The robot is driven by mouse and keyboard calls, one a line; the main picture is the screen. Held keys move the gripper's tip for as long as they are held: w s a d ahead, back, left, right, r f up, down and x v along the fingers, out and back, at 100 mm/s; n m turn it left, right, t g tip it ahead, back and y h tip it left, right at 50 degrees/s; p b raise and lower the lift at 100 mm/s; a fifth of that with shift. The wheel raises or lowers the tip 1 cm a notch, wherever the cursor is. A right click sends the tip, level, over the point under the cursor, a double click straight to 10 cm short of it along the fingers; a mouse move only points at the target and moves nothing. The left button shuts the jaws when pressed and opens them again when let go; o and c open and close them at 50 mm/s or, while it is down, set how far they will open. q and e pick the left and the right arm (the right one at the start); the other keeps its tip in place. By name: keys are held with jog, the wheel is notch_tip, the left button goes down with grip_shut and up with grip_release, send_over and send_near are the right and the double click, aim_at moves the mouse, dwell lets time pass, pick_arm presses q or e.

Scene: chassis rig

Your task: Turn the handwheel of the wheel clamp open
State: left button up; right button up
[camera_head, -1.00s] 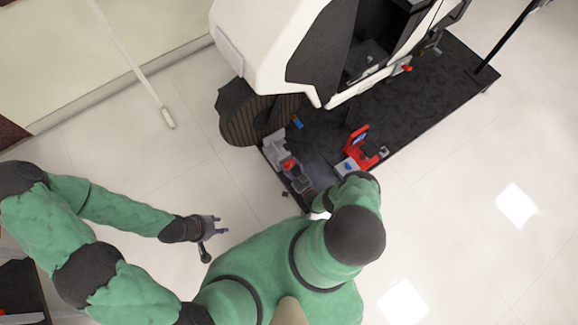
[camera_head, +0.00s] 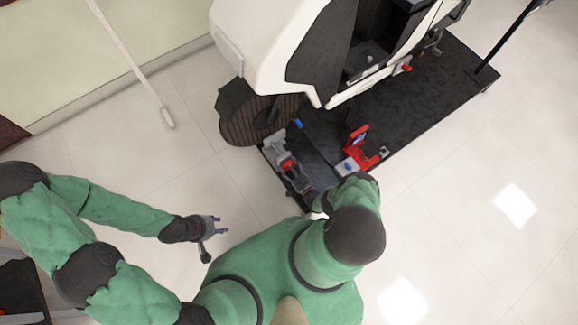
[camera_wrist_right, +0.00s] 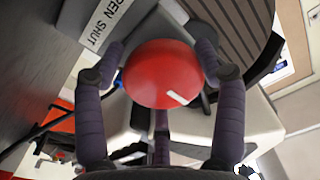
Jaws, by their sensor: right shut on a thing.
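The red handwheel (camera_head: 288,165) of the wheel clamp (camera_head: 281,148) sits at the near left corner of the dark platform. In the right wrist view the handwheel (camera_wrist_right: 162,74) is a round red knob with a white mark near its lower right edge. My right gripper (camera_wrist_right: 158,72) has its dark fingers around the knob and is shut on it. A plate (camera_wrist_right: 103,22) with lettering, "SHUT" readable, lies beside the knob. In the head view my right gripper (camera_head: 302,181) is small and partly hidden by my arm. My left gripper (camera_head: 213,230) is open and empty over the floor.
A white vehicle body (camera_head: 270,45) with a dark ribbed wheel (camera_head: 250,120) stands behind the clamp. A red and white device (camera_head: 358,150) stands to the right on the platform (camera_head: 420,110). A blue piece (camera_head: 297,123) lies near the wheel.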

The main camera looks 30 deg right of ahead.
jog(key=shift+s+a+f, duration=0.35)
jog(key=shift+a+f, duration=0.05)
jog(key=shift+a, duration=0.25)
jog(key=o, duration=1.1)
jog(key=shift+d, duration=0.15)
jog(key=shift+w+d+r, duration=0.15)
